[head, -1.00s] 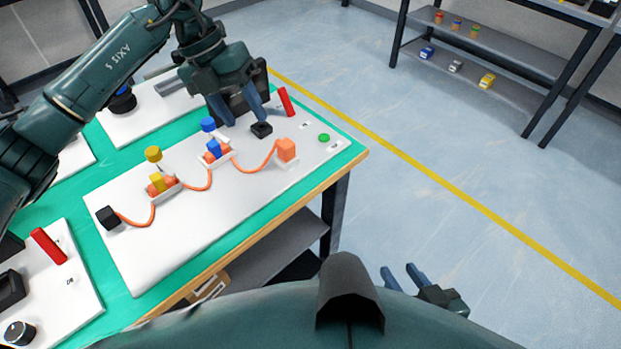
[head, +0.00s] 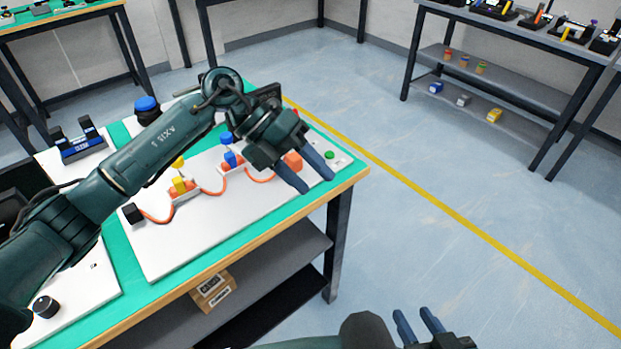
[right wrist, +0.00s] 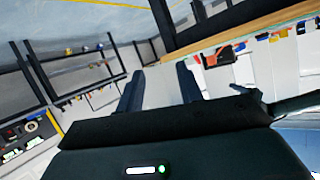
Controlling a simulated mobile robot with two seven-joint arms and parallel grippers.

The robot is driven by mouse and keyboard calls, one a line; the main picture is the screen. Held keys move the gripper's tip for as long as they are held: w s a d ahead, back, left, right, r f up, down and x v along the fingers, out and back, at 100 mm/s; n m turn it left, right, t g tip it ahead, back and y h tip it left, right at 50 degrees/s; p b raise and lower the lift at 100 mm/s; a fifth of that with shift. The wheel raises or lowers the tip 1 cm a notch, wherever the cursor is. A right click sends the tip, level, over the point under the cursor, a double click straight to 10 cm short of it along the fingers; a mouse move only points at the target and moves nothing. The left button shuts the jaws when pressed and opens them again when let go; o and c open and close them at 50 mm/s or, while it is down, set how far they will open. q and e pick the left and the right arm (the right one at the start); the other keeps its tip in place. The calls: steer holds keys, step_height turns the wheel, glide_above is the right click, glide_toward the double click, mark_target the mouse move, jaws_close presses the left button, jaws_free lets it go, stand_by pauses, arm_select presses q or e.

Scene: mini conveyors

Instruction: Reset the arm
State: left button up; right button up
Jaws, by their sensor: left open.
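My left gripper (head: 311,177) is open and empty, held above the front right part of the table. Its arm crosses the board from the left. Below it on the white board (head: 180,245) are a black block (head: 132,213), a yellow piece (head: 180,185), a blue piece (head: 230,158) and an orange block (head: 293,161), joined by orange cord. The gripper hides part of the board, including where the red lever stood. My right gripper (head: 418,324) is low at the bottom edge, apart from the table. Its two fingers are spread and empty in the right wrist view (right wrist: 160,85).
The green-topped table (head: 125,265) has a wooden front edge and a lower shelf with a cardboard box (head: 213,291). A black knob (head: 46,307) is at the left. A shelf rack (head: 500,85) stands at the back right. The floor between is clear.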

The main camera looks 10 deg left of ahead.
stand_by(0.5)
arm_select(q)
steer(key=s+d+r+n+t+h+p, duration=0.1)
steer(key=s+d+r+n+h+p, duration=0.25)
steer(key=d+h, duration=0.5)
steer(key=a+f+n+t+y+p, duration=0.1)
steer(key=a+n+t+y, duration=0.15)
steer(key=n+t, duration=0.7)
steer(key=a+f+n+t+y+p, duration=0.15)
steer(key=a+n+t, duration=0.25)
steer(key=n+t, duration=0.55)
steer(key=s+a+f+n+g+y, duration=0.3)
steer(key=s+a+f+n+y, duration=0.1)
steer(key=f, duration=0.5)
steer(key=s+a+f+n+g+y+p, duration=0.1)
steer(key=s+a+f+n+g+y, duration=0.3)
steer(key=s+f+n, duration=0.5)
steer(key=shift+s+a+y, duration=0.15)
steer(key=shift+a+y, duration=0.2)
steer(key=shift+y, duration=0.8)
arm_select(e)
steer(key=shift+s+d+f+n+g+h, duration=0.2)
steer(key=shift+d+f+n+g+h, duration=0.35)
steer(key=shift+f+g, duration=0.35)
